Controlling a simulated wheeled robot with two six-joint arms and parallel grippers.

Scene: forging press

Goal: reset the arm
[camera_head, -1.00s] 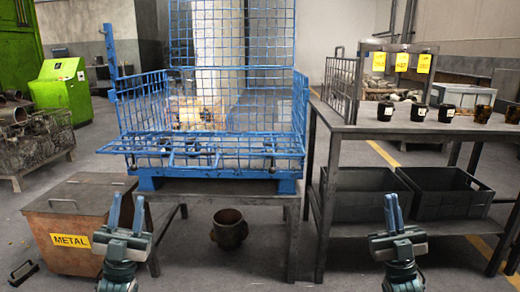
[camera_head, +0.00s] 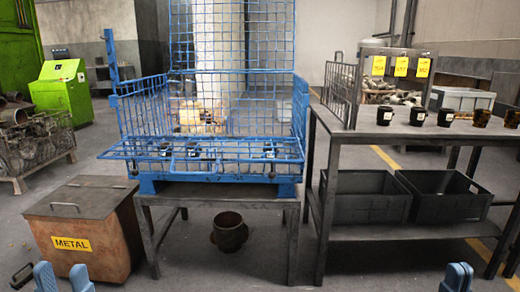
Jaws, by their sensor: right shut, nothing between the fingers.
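My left gripper (camera_head: 63,278) shows at the bottom left edge of the head view, in front of the metal bin. Its two blue fingers stand apart with nothing between them. My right gripper (camera_head: 456,277) shows at the bottom right edge, in front of the lower part of the workbench. Its fingers are together and hold nothing. Only the finger ends of both show; the rest of both arms is below the picture.
A blue wire cage (camera_head: 146,183) with several dark parts stands on a low table (camera_head: 215,201). A lidded bin marked METAL (camera_head: 97,213) is at left. A workbench (camera_head: 370,129) at right carries several dark mugs and, below, two grey crates (camera_head: 365,208). A rusty pot (camera_head: 229,233) sits on the floor.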

